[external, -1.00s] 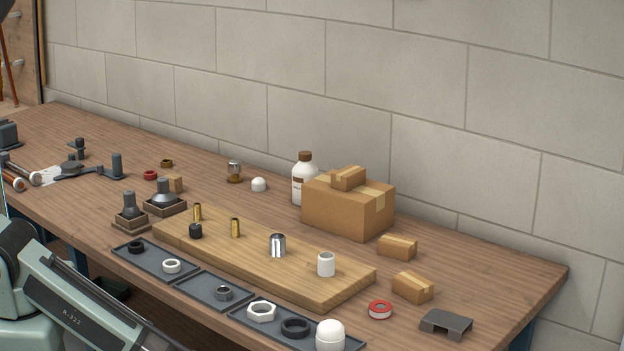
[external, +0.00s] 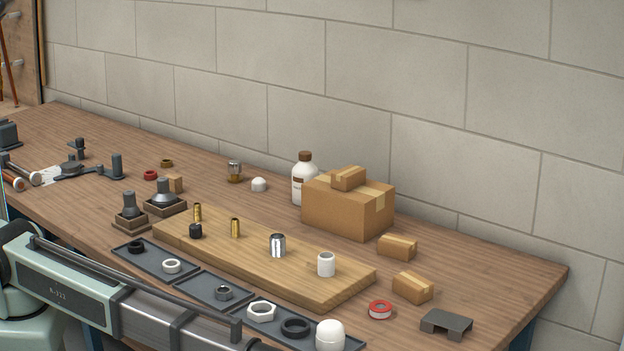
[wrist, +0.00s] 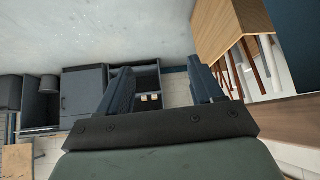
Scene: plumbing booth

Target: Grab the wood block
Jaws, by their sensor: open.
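A small tan wood block (external: 175,184) sits on the workbench in the external view, left of centre. It stands behind a dark fitting on a wooden base, which hides part of it. My gripper (wrist: 162,82) shows in the wrist view with its two dark fingers apart and nothing between them. The external view does not show my gripper, only my arm along the front edge of the bench. The wood block cannot be made out in the wrist view.
A long wooden board (external: 330,291) carries brass, chrome and white fittings. Dark trays (external: 205,292) with rings lie in front. A cardboard box (external: 345,210) and white bottle (external: 303,180) stand behind. Two dark fittings on wooden bases (external: 130,226) crowd the block's front. The bench behind is fairly clear.

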